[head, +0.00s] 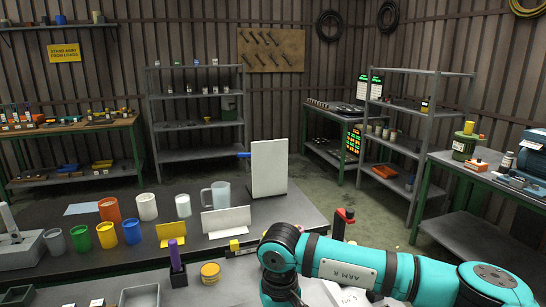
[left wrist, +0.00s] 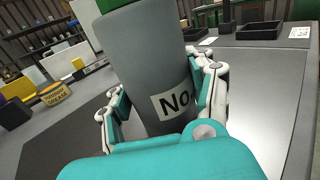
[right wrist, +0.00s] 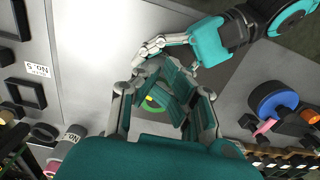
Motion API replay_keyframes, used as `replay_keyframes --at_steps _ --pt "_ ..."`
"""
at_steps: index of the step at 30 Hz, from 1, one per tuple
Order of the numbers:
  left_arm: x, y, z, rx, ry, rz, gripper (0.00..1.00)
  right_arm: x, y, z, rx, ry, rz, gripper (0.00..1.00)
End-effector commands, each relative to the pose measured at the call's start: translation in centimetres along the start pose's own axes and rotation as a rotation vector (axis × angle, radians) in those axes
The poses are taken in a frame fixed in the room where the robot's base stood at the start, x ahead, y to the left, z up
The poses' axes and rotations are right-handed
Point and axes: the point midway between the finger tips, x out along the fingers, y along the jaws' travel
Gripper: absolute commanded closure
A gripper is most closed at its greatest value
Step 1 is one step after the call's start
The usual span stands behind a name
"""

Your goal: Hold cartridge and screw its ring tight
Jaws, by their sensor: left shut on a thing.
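The cartridge (left wrist: 150,60) is a thick grey cylinder with a label reading "No" and a green edge at its top in the left wrist view. My left gripper (left wrist: 165,120) is shut around its sides, with a finger on each side. In the right wrist view the left gripper (right wrist: 155,48) reaches in from the top right. A green curved edge (right wrist: 152,104), apparently the ring, shows between the fingers of my right gripper (right wrist: 165,90). The right gripper's teal pads cover most of it, and their contact with it is unclear. The head view shows my right arm, but neither gripper.
A white panel (head: 269,168) stands on the table behind several coloured cups and a clear jug (head: 217,194). A purple-handled tool (head: 176,256) and a red-and-black tool (head: 342,222) stand nearby. In the right wrist view, black frames lie left and a blue round part (right wrist: 274,100) lies right.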

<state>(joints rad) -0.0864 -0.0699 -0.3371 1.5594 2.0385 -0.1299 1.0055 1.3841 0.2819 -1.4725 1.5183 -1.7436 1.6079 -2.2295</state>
Motion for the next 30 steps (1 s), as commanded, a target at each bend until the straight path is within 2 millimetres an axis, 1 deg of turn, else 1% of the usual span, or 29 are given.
replay_keyframes --at_steps 7,30 --pt "-0.02 -0.04 -0.06 0.002 0.001 -0.001 1.00 0.01 -0.09 -0.34 -0.001 0.002 -0.001 1.00" --pt "-0.02 -0.27 -0.06 0.006 0.000 -0.006 1.00 -0.14 -0.81 -0.42 -0.003 0.007 -0.006 1.00"
